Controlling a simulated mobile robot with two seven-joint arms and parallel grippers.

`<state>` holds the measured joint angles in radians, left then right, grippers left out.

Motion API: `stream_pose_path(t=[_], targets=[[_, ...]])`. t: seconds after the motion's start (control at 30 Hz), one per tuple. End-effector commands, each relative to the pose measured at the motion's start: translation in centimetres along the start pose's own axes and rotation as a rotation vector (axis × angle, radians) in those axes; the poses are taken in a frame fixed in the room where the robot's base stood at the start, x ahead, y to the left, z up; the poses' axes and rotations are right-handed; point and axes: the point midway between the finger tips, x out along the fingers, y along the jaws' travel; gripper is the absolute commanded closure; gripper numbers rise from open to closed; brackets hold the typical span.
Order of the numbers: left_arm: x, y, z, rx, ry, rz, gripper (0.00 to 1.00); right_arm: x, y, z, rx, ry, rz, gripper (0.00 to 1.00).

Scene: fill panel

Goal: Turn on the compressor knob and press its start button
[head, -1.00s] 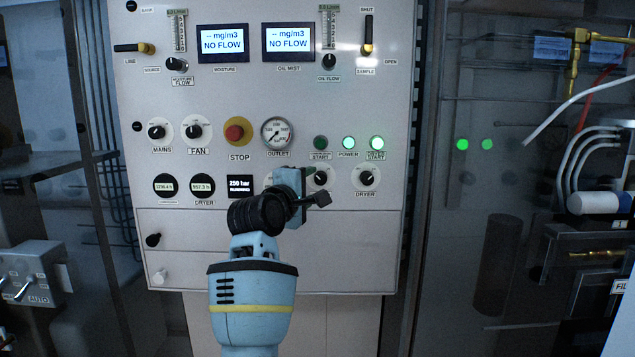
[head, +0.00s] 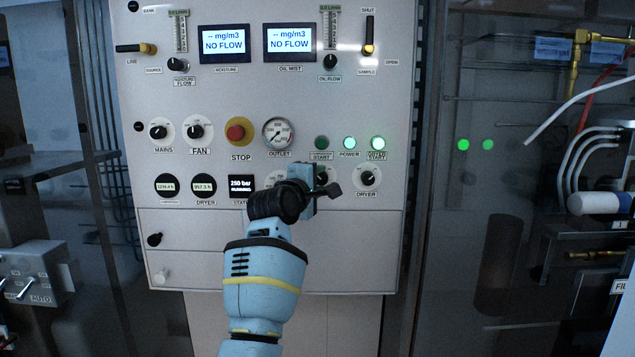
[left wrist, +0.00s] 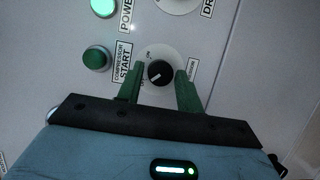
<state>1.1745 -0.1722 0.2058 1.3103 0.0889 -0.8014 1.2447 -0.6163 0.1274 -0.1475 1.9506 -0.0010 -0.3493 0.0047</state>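The compressor knob (left wrist: 158,73) is a black knob on a white round plate, in the middle of the left wrist view. My left gripper (left wrist: 160,70) has its two green fingers apart, one on each side of the knob; I see gaps between fingers and knob. In the head view my left gripper (head: 327,190) is at the panel and hides most of this knob. The compressor start button (left wrist: 96,58) is green and unlit, up and left of the knob in the wrist view; in the head view it is the dark button (head: 321,143) above my gripper. My right gripper is not in view.
The dryer knob (head: 368,177) is right of my gripper. Lit green buttons (head: 349,143) and (head: 378,143) are above it. The red stop button (head: 236,132) and outlet gauge (head: 278,132) are at the upper left.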

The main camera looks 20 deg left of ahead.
Motion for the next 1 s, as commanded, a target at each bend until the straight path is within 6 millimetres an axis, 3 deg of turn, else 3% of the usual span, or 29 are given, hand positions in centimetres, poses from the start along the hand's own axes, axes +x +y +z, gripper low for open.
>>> stream_pose_path(t=[0.03, 0.23, 0.63, 1.0], targets=[[-0.01, -0.01, -0.01, 0.0, 0.0, 0.0, 0.7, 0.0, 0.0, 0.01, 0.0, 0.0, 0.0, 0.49], [-0.01, -0.02, -0.02, 0.0, 0.0, 0.0, 0.95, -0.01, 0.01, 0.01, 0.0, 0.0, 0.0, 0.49], [-0.01, 0.07, -0.06, 0.077, 0.001, -0.033, 0.95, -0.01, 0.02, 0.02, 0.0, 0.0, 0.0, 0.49], [0.01, 0.43, 0.0, 0.357, 0.001, -0.147, 0.95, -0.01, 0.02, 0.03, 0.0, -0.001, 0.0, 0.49]])
